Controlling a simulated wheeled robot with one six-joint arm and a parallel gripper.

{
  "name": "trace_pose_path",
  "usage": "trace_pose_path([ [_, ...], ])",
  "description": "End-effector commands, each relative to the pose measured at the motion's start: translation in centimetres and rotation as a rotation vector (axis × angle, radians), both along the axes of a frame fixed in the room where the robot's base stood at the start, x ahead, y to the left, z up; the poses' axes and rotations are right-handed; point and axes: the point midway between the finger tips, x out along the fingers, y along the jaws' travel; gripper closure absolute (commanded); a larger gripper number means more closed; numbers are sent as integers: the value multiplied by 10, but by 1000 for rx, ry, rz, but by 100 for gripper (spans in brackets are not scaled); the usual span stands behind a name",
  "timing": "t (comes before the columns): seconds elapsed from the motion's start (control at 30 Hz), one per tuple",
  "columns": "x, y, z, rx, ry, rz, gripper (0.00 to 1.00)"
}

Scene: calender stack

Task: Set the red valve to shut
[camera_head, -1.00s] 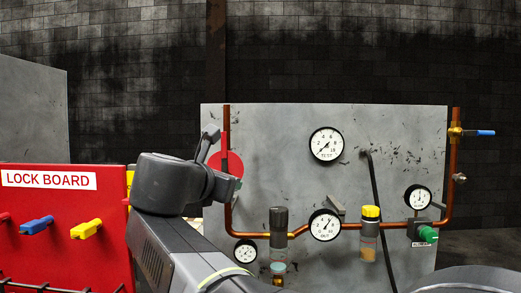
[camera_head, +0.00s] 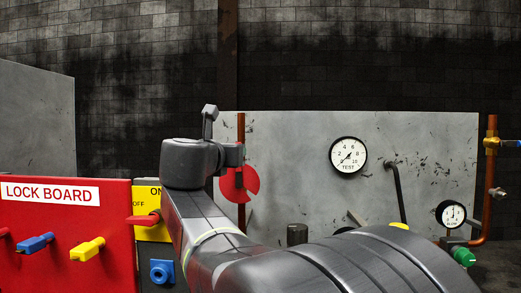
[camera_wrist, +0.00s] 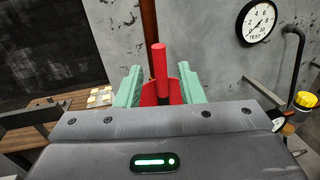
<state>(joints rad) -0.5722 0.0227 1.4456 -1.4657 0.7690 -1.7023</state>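The red valve has an upright red handle (camera_wrist: 159,62) and a red disc (camera_wrist: 174,92) behind it, in the wrist view. The handle runs roughly along the copper pipe. In the head view the disc (camera_head: 247,184) shows on the left of the grey panel, partly hidden by my arm. My gripper (camera_wrist: 160,88) has two green fingers, open, one on each side of the handle. Gaps show between fingers and handle; I cannot tell how deep the handle reaches between them. In the head view my fingers are hidden behind my arm.
The grey panel (camera_head: 300,150) carries a test gauge (camera_head: 348,155), a black hose (camera_head: 398,190) and other gauges. The red lock board (camera_head: 110,250) and a yellow ON/OFF plate (camera_head: 150,232) stand close at left. A copper pipe (camera_head: 486,195) rises at right.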

Motion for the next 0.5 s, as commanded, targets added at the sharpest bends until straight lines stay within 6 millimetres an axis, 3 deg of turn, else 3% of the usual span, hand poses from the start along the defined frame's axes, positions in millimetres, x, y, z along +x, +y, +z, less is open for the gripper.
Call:
trace_pose_path([
  [0.2,35,-7,0,-1,1,-3,65],
  [0.5,48,-9,0,0,0,0,65],
])
